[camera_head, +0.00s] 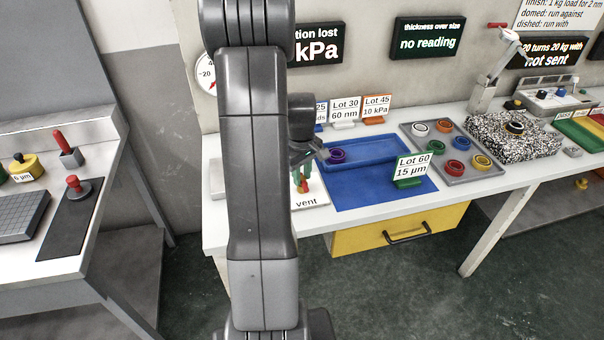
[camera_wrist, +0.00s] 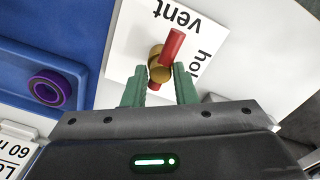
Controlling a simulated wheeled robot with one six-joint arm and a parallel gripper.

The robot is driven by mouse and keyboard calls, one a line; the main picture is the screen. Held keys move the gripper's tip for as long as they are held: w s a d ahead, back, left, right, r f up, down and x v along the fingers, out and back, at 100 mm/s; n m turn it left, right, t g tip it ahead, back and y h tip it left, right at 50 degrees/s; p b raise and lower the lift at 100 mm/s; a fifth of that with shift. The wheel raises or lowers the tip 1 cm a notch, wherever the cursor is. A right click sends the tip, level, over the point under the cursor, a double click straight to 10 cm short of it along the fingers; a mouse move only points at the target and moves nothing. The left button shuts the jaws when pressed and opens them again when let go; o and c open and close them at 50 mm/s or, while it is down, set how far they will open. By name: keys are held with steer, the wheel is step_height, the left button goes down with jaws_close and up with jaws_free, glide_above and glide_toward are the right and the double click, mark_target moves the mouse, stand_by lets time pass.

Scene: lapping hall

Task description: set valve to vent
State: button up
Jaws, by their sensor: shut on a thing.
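The valve (camera_wrist: 160,64) has a round brass body and a red handle (camera_wrist: 172,44). It stands on a white card (camera_wrist: 130,50) lettered "vent" and "ho…", the rest of that word being cut off. In the wrist view the handle slants up and slightly right, its outer end between the two words. My gripper (camera_wrist: 164,78) has green fingers on either side of the valve and is shut on it. In the head view my gripper (camera_head: 303,180) is low over the card (camera_head: 310,201), and my arm hides most of the valve.
A blue tray (camera_head: 385,152) holding a purple ring (camera_head: 336,155) lies right of the valve in the head view. A Lot 60 sign (camera_head: 411,168) stands at the blue mat's front. A grey tray (camera_head: 488,172) of coloured rings is farther right. Wall displays read "kPa" and "no reading" (camera_head: 428,41).

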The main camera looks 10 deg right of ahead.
mark_target(302, 178)
steer(key=o, duration=1)
steer(key=shift+c, duration=0.2)
step_height(302, 178, up, 14)
steer(key=shift+s+a+f, duration=0.1)
step_height(302, 178, down, 14)
steer(key=shift+r, duration=0.1)
stand_by(0.5)
